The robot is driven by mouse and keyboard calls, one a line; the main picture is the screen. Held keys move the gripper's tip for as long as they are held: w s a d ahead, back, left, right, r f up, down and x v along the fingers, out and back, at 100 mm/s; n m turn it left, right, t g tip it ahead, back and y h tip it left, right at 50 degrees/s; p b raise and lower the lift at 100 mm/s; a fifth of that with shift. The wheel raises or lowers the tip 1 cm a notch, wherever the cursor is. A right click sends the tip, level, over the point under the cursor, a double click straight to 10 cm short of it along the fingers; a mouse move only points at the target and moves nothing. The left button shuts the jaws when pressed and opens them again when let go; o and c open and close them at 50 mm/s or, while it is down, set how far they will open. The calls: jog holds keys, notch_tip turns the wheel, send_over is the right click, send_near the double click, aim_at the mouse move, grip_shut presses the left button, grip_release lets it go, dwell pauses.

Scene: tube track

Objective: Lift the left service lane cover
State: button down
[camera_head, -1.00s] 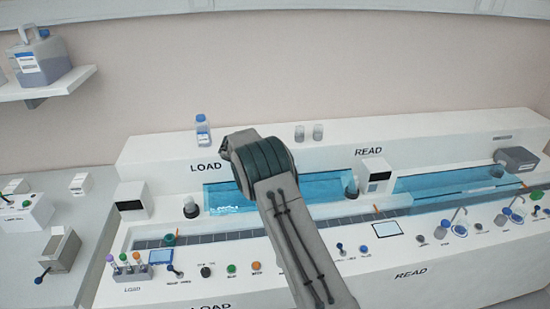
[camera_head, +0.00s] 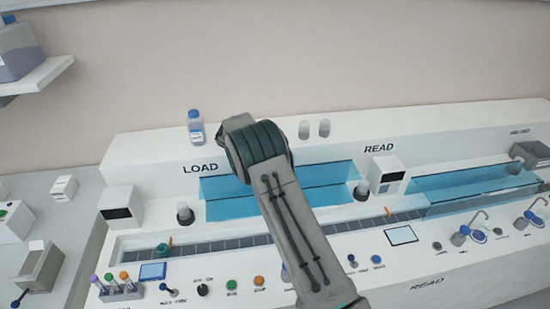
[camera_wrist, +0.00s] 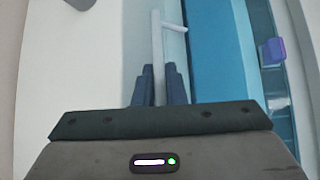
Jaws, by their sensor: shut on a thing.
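The left service lane cover (camera_head: 232,208) is a blue, see-through panel under the LOAD lettering, partly hidden behind my arm in the head view. A blue panel (camera_wrist: 218,60) also fills the right of centre in the wrist view. A thin white bar with a short side peg (camera_wrist: 158,40) runs along its left edge. My gripper (camera_wrist: 158,82) has its dark blue fingers shut on this bar. In the head view my arm hides the gripper and the grip. I cannot tell there how far the panel stands off the lane.
A second blue lane (camera_head: 470,188) lies right, under READ. A bottle (camera_head: 196,127) stands on the back ledge. Knobs and tubes line the front. A purple block (camera_wrist: 272,50) shows beyond the panel.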

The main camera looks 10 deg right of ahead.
jog(key=c, duration=1.8)
grip_release()
jog(key=shift+a, duration=0.1)
jog(key=shift+o, duration=0.2)
jog(key=b+v, duration=0.2)
jog(key=v, duration=1.1)
jog(key=shift+a+r, duration=0.2)
jog(key=shift+a, duration=0.15)
jog(key=shift+s, duration=0.15)
